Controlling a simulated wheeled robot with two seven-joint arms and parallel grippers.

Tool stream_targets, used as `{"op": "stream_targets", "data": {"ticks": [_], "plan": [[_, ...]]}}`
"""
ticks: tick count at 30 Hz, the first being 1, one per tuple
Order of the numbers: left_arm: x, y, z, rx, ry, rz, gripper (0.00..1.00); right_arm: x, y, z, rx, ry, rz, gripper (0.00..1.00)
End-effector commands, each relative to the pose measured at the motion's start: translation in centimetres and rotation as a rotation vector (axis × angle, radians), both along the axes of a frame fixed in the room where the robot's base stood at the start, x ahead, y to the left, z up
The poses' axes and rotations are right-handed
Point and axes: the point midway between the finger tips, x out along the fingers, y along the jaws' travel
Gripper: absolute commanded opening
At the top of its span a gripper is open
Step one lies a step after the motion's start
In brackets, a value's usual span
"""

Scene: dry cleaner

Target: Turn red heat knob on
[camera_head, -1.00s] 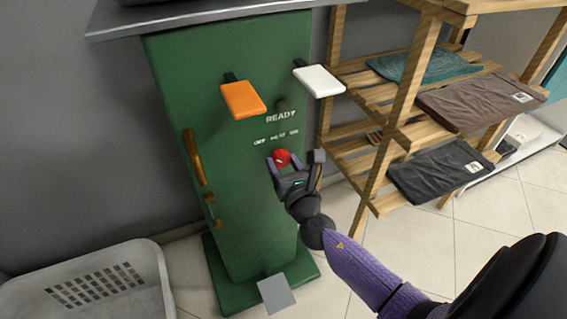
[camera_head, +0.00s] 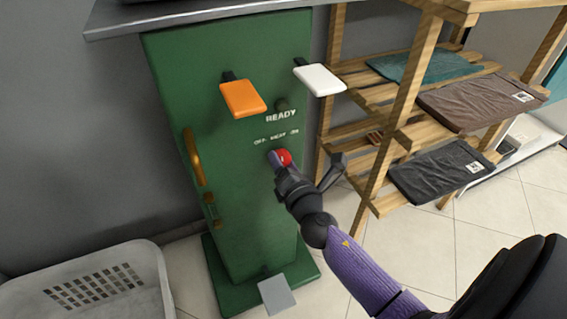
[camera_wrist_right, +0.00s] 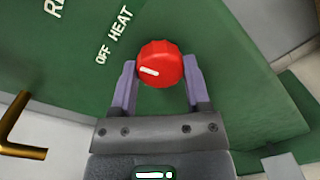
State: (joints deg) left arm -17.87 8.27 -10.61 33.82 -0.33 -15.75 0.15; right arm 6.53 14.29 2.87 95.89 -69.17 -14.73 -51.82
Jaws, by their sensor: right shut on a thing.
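The red heat knob (camera_head: 285,157) is on the front of the green machine (camera_head: 231,186), below the OFF, HEAT and ON lettering (camera_head: 276,137). My right gripper (camera_head: 279,158) is at the knob, its jaws shut on it, one finger on each side. In the right wrist view the knob (camera_wrist_right: 160,64) sits between the two purple fingertips (camera_wrist_right: 161,80). Its white pointer mark lies toward the left in that view, on the side of the OFF label. The left gripper is not in view.
An orange pedal-like plate (camera_head: 243,98) and a white one (camera_head: 320,80) jut out above the knob. A brass handle (camera_head: 194,157) is at the left. A wooden shelf (camera_head: 402,110) with folded clothes stands right. A grey basket (camera_head: 88,290) is at lower left.

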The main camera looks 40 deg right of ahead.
Motion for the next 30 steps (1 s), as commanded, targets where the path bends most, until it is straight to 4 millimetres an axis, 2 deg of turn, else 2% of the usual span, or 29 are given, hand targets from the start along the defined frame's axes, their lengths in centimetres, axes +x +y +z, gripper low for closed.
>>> {"op": "stream_targets", "data": {"ticks": [18, 30], "plan": [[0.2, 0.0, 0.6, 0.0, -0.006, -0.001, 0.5, 0.0, -0.1, 0.1, 0.564, -0.135, -0.002, 0.02], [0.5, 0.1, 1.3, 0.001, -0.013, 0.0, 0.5, 0.0, -0.1, 0.1, 0.834, -0.199, -0.001, 0.02]]}}
